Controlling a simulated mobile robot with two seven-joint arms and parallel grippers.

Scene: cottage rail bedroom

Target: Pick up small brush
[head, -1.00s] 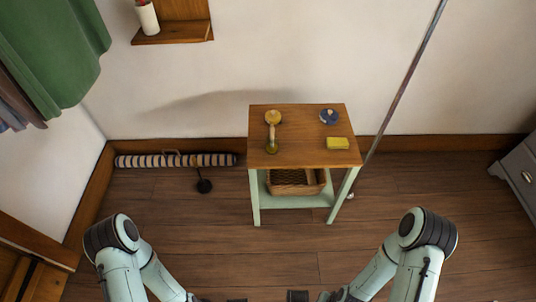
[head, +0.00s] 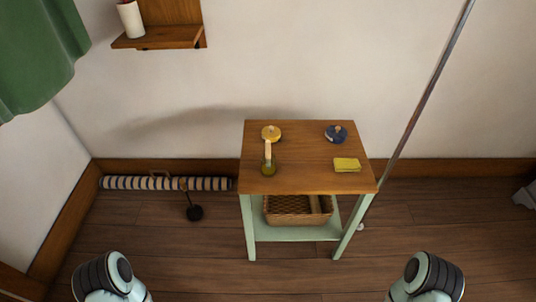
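The likely small brush (head: 268,157) is on the wooden top of a small side table (head: 302,180), at its left side. It has a pale handle pointing to the back and a darker olive end toward the front. The handle's back end meets or overlaps a round yellow tin (head: 271,131); I cannot tell whether they touch. Neither of my grippers is in view; only upper parts of my two arms show at the bottom left and bottom right corners.
A blue round tin (head: 336,134) and a yellow sponge-like block (head: 347,164) are on the table's right side. A wicker basket (head: 298,211) sits on the lower shelf. A thin pole (head: 425,97) stands at the right. A striped roll (head: 166,183) lies along the wall. Floor in front is clear.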

